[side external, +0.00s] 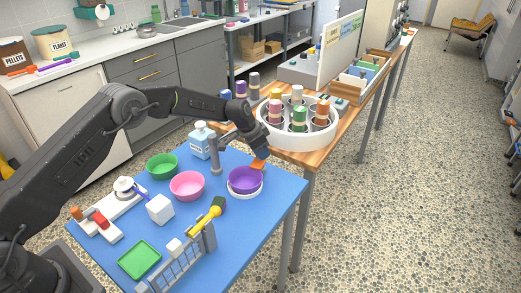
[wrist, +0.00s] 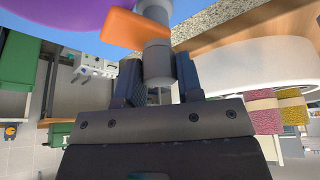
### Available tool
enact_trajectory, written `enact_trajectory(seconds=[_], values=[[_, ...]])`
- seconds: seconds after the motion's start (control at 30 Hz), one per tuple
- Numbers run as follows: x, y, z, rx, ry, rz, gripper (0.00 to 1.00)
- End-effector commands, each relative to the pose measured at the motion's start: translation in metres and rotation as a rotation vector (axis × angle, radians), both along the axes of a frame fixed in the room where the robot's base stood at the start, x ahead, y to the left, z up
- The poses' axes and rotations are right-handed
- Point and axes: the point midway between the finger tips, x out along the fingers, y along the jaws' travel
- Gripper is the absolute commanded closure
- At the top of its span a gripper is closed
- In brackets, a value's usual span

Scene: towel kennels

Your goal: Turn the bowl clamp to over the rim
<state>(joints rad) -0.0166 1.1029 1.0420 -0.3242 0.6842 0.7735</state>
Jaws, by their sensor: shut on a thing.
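A purple bowl (side external: 243,180) sits in a white ring-shaped holder (side external: 246,195) on the blue table. The orange bowl clamp (side external: 258,164) is at the bowl's far right edge. In the wrist view the clamp's orange arm (wrist: 128,30) sticks out from a grey upright cylinder (wrist: 157,62) and its end overlaps the purple bowl (wrist: 60,15). I cannot tell whether it touches the rim. My gripper (wrist: 158,72) is shut on the grey cylinder, one finger on each side. In the side view my gripper (side external: 262,152) comes down just behind the bowl and hides the cylinder.
A grey post (side external: 214,155) stands close left of my wrist, with a blue-white bottle (side external: 199,140) beside it. A white round carousel with several jars (side external: 297,141) is close behind. Pink (side external: 187,186) and green (side external: 161,166) bowls stand left. A wire rack (side external: 190,262) is in front.

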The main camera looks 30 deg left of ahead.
Motion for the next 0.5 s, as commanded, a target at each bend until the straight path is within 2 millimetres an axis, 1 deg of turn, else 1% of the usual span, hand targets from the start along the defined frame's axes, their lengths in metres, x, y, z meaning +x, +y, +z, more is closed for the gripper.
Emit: enact_trajectory(seconds=[0.07,0.1,0.33,0.37,0.5], values=[[0.0007,0.0002,0.0003,0.001,-0.003,0.001,0.90],[0.0007,0.0002,0.0004,0.001,-0.003,0.001,0.66],[0.0003,0.0000,0.0002,0.000,-0.001,0.000,0.44],[0.0002,0.0001,0.0002,0.000,-0.001,0.000,0.42],[0.0001,0.0000,0.0000,0.000,0.000,0.001,0.42]])
